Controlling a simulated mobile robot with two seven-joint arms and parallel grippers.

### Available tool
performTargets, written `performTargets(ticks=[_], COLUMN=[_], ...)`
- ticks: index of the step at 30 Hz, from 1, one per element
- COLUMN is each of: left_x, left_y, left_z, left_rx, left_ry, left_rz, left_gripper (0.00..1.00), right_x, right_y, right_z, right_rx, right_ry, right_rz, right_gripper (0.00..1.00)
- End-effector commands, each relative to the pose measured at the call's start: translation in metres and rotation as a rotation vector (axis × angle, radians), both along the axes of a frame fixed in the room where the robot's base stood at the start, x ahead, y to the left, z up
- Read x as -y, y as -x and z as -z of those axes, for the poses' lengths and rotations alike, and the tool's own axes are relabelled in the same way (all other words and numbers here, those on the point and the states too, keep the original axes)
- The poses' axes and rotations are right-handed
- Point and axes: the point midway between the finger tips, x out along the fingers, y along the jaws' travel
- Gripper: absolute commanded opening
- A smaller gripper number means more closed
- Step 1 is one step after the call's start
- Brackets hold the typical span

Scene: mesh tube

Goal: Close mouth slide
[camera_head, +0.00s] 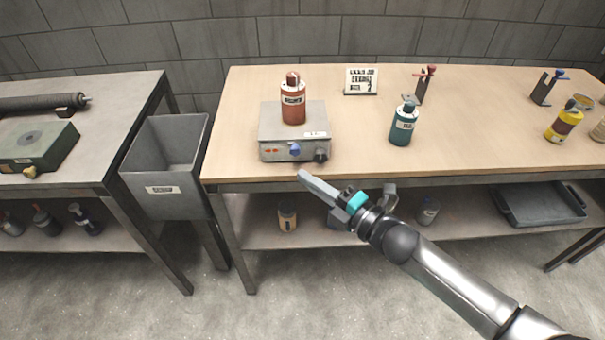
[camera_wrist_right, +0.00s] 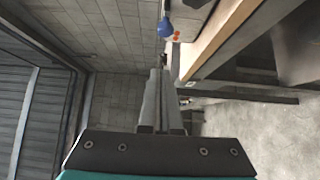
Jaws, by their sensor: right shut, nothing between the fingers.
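A grey box-shaped device (camera_head: 280,121) stands at the front left of the wooden table. Its front face has a blue knob (camera_head: 294,149), red marks to the left and a dark knob (camera_head: 320,155) at the right corner. In the right wrist view the blue knob (camera_wrist_right: 166,27) shows just beyond the fingertips. I cannot tell which part is the mouth slide. My right gripper (camera_head: 304,177) is shut and empty, in front of the table edge, below the blue knob and apart from it in the head view. Its closed fingers (camera_wrist_right: 158,75) also show in the wrist view. My left gripper is out of view.
A red bottle (camera_head: 293,103) stands on the device. A teal bottle (camera_head: 403,124), a small sign (camera_head: 361,82) and a red-topped stand (camera_head: 424,84) are to its right. A grey bin (camera_head: 165,160) stands between the two tables. The table's front edge (camera_head: 400,166) lies behind my gripper.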

Motion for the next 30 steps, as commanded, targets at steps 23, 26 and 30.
performTargets(ticks=[23, 26, 30], left_x=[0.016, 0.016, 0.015], left_y=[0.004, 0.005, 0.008], left_z=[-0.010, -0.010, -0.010], left_rx=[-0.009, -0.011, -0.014], left_ry=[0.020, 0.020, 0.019], left_rz=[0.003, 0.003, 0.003], left_gripper=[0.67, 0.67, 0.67], right_x=[0.060, 0.060, 0.075], right_y=[0.061, 0.060, 0.053], right_z=[0.000, 0.001, 0.031], right_rx=[0.001, -0.005, -0.111], right_ry=[0.001, -0.001, -0.029], right_rz=[-0.003, 0.002, 0.084], right_gripper=[0.00, 0.00, 0.00])
